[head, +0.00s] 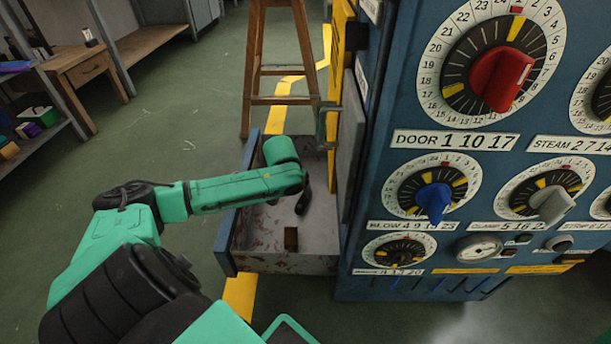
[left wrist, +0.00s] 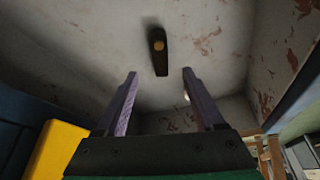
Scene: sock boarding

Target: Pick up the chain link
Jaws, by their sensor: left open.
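A small dark elongated piece, which I take to be the chain link (left wrist: 159,58), lies on the worn grey floor of the open drawer (head: 262,226). A small brown piece (head: 291,239) near the drawer's front in the head view looks like the same thing. My left gripper (left wrist: 159,74) is open and empty, its two purple-grey fingers apart, with the piece ahead between the fingertip directions. In the head view the left gripper (head: 303,202) is a dark shape over the drawer, its fingers unclear. My right gripper is not in view.
The blue machine panel (head: 376,246) with dials and knobs stands right of the drawer. A wooden stool (head: 277,99) is behind it. Drawer walls surround the left gripper's working space. A bench (head: 80,68) and shelves stand left, with clear green floor between.

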